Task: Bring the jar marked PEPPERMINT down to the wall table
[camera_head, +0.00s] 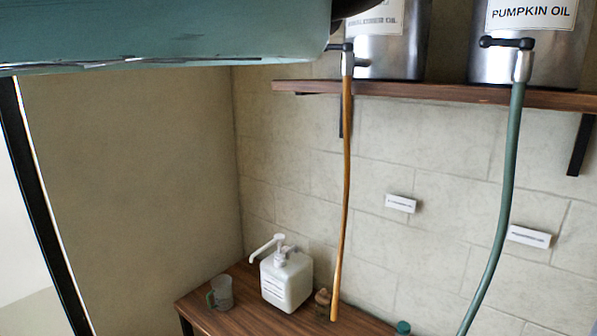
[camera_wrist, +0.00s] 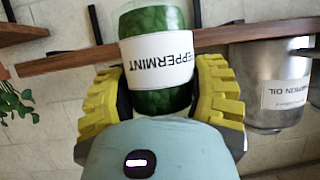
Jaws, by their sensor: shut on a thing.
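The PEPPERMINT jar (camera_wrist: 160,60) is clear with dark green contents and a white label, which shows upside down in the wrist view. My gripper (camera_wrist: 160,95) has its yellow ridged fingers on both sides of the jar, shut on it. The jar is held in front of a wooden shelf, and I cannot tell whether it touches the shelf. The wall table (camera_head: 240,318) is a brown wooden top low in the head view. My gripper and the jar do not show in the head view, where my arm covers the top left.
A white pump bottle (camera_head: 287,278), a clear cup (camera_head: 221,293) and a small brown bottle (camera_head: 322,299) stand on the table. Steel drums, one marked PUMPKIN OIL (camera_head: 530,45), sit on the shelf (camera_head: 440,93). A brown hose (camera_head: 344,190) and a green hose (camera_head: 507,190) hang down.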

